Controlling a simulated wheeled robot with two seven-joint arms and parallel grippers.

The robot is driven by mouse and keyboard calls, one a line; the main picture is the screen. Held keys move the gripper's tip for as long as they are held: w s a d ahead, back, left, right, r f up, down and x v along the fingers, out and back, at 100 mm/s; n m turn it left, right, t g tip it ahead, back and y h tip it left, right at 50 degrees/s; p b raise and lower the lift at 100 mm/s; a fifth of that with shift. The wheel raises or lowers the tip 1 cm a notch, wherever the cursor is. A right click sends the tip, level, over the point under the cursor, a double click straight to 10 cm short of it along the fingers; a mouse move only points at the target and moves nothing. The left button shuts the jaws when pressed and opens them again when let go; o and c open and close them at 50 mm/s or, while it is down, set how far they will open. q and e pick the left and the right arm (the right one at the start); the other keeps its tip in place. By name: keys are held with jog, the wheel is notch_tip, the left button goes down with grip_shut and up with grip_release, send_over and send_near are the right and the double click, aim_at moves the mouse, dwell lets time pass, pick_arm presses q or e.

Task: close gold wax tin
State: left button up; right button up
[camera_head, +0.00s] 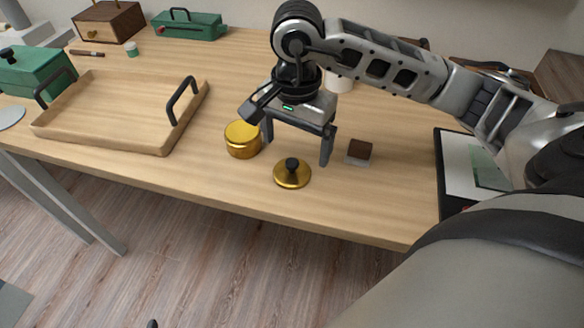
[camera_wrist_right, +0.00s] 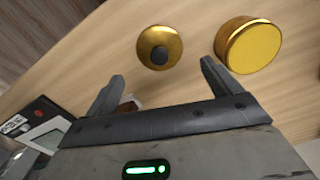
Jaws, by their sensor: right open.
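The round gold wax tin (camera_head: 242,146) stands upright on the wooden table. Its gold lid (camera_head: 302,176) with a black knob lies flat on the table to its right and nearer the front edge, apart from the tin. My right gripper (camera_head: 297,148) is open and empty, its fingers pointing down above the table just behind the lid. In the right wrist view the lid (camera_wrist_right: 151,41) is beyond the spread fingertips (camera_wrist_right: 163,72), and the tin (camera_wrist_right: 250,48) is to the right of them. My left gripper is not in view.
A wooden tray (camera_head: 115,105) with black handles is on the left of the table (camera_head: 190,180). A small brown and white block (camera_head: 359,152) is right of my gripper. A black-framed panel (camera_head: 455,165) lies at the right. Green boxes (camera_head: 188,25) stand farther back.

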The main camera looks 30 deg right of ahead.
aim_at(292, 163)
jog(key=f, duration=0.2)
jog(key=a+f, duration=0.1)
jog(key=shift+s+f+p, duration=0.2)
jog(key=shift+f+p, duration=0.2)
jog(key=shift+f, duration=0.55)
jog(key=c, duration=1.1)
